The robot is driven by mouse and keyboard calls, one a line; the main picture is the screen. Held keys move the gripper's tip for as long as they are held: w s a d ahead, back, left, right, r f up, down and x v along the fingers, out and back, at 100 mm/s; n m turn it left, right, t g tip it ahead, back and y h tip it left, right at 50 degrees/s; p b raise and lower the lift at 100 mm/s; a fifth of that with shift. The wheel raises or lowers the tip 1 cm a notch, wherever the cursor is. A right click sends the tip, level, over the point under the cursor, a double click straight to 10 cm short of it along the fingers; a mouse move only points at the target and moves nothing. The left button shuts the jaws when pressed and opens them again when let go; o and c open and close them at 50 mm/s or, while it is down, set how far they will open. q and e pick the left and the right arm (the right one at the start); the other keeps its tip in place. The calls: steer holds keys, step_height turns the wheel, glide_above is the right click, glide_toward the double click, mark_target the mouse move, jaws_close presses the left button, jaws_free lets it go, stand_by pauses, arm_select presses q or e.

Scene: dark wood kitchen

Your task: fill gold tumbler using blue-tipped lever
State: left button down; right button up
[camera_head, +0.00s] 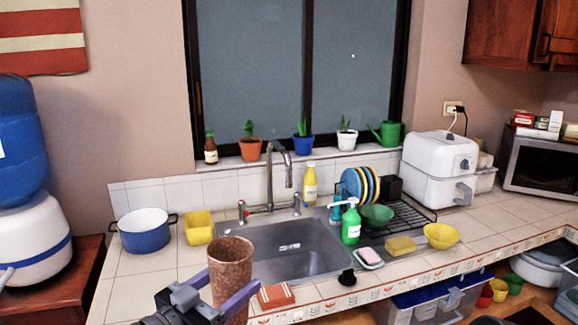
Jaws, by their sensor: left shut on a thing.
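The gold tumbler (231,262), a tall speckled copper-gold cup, stands upright in my left gripper (230,288) at the front edge of the sink. The gripper's fingers are shut around its sides. The tumbler's mouth faces up; its inside bottom is hidden. Behind it is the metal sink (300,250) with a tall curved faucet (278,165). The blue-tipped lever (296,204) is right of the faucet's base. A red-tipped lever (242,211) is on the left. The tumbler is in front of the spout and to its left. No water stream shows. My right gripper is not in view.
A blue pot (145,235) and yellow container (198,227) stand left of the sink. A reddish-brown sponge (276,296) and black stopper (346,278) lie at the front edge.

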arm_select(q)
steer(key=w+a+f+n+t+y, duration=0.3)
steer(key=w+a+f+n+y, duration=0.35)
steer(key=a+y, duration=0.2)
step_height(320, 180, down, 13)
steer(key=w+y, duration=0.2)
steer(key=shift+a+r+n, duration=0.15)
steer(key=shift+a+n, duration=0.2)
